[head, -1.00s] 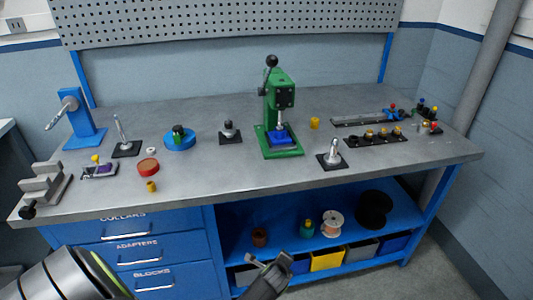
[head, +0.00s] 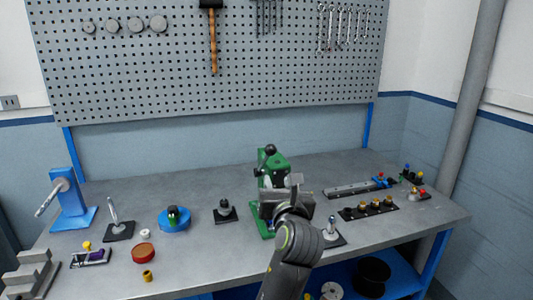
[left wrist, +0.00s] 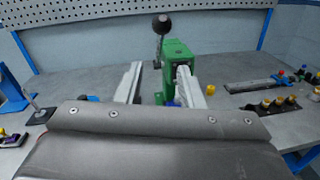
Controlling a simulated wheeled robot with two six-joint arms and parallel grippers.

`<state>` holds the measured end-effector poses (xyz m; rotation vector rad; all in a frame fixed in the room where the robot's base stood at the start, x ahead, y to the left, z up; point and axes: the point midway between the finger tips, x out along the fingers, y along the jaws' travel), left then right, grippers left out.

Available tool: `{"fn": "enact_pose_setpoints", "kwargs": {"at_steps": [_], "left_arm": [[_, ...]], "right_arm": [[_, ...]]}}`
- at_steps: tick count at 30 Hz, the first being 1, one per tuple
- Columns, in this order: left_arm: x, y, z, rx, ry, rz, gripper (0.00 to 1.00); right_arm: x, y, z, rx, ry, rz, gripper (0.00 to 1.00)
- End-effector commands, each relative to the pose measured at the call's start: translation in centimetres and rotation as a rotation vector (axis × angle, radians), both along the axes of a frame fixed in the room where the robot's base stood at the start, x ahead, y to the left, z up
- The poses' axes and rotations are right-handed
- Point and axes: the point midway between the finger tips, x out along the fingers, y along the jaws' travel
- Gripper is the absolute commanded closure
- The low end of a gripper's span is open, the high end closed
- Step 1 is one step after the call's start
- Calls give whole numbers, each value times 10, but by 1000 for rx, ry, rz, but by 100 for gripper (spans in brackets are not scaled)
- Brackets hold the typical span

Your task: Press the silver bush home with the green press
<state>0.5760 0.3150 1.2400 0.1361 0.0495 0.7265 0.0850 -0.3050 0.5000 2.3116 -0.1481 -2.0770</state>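The green press (head: 272,166) stands on the bench with its black lever knob (head: 270,149) up. My left gripper (head: 284,186) is in front of the press and covers most of its lower part in the head view. In the left wrist view, the two fingers (left wrist: 160,70) are apart with nothing clearly between them. The press (left wrist: 180,60) is just beyond the right finger, and its lever knob (left wrist: 161,24) rises behind the gap. The silver bush cannot be made out; the press's working spot is hidden behind my gripper. My right gripper is not in view.
A silver pin on a black pad (head: 331,227) stands close right of my arm. A rail with gold knobs (head: 370,209) lies further right. A blue round fixture (head: 175,220), a red disc (head: 143,252) and a blue stand (head: 67,198) are left. The bench behind them is clear.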

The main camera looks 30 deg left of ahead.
Motion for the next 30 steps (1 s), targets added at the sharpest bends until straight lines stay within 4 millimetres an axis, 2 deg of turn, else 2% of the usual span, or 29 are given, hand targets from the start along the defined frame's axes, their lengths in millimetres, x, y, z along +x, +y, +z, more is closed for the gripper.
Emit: {"fn": "enact_pose_setpoints", "kwargs": {"at_steps": [6,24,30], "left_arm": [[20,19,2,5,2,3,66],[103,91,1,0,3,-1,66],[120,106,0,-2,2,-2,66]], "right_arm": [[0,0,8,-1,0,0,64],[0,-1,34,-1,1,1,64],[0,-1,38,-1,1,1,64]]}}
